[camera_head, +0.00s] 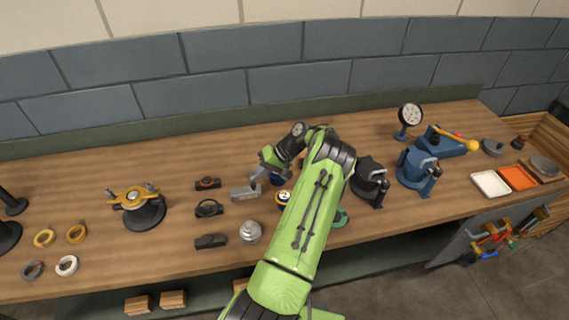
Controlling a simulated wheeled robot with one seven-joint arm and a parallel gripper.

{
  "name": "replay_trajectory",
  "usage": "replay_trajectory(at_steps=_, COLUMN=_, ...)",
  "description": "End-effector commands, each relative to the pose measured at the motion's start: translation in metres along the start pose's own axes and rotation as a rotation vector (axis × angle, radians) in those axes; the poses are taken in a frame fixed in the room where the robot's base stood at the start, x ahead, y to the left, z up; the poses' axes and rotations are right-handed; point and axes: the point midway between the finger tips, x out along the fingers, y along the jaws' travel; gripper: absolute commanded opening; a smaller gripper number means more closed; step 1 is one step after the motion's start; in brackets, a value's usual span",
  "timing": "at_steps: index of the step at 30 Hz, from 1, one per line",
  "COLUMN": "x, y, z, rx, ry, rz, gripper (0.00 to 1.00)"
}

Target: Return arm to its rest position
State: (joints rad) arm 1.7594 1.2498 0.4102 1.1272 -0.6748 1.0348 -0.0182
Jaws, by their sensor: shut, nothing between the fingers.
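My green arm reaches up from the bottom middle over the wooden workbench (100,182). It bends at a dark elbow and folds back left. My gripper (236,194) is at its end, grey, shut and empty, pointing left above the bench.
A black fixture with a yellow top (137,205) stands left, with several rings nearby. A dark fixture (370,181), a blue vise-like device (416,170) and a dial gauge (410,116) stand right. White (490,184) and orange (518,178) trays lie far right. A brick wall closes the back.

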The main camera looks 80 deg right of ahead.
Motion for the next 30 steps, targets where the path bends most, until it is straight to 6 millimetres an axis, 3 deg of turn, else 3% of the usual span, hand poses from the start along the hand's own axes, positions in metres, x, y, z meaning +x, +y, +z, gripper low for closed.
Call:
replay_trajectory(at_steps=1, x=-0.013, y=-0.010, z=-0.004, rx=-0.004, ry=0.005, rz=0.002, gripper=0.00)
replay_trajectory(at_steps=9, x=-0.071, y=0.018, z=-0.001, rx=-0.007, ry=0.010, rz=-0.002, gripper=0.00)
replay_trajectory(at_steps=13, x=-0.090, y=0.025, z=0.000, rx=-0.007, ry=0.009, rz=-0.001, gripper=0.00)
replay_trajectory(at_steps=30, x=-0.096, y=0.023, z=-0.001, rx=-0.016, ry=0.000, rz=0.002, gripper=0.00)
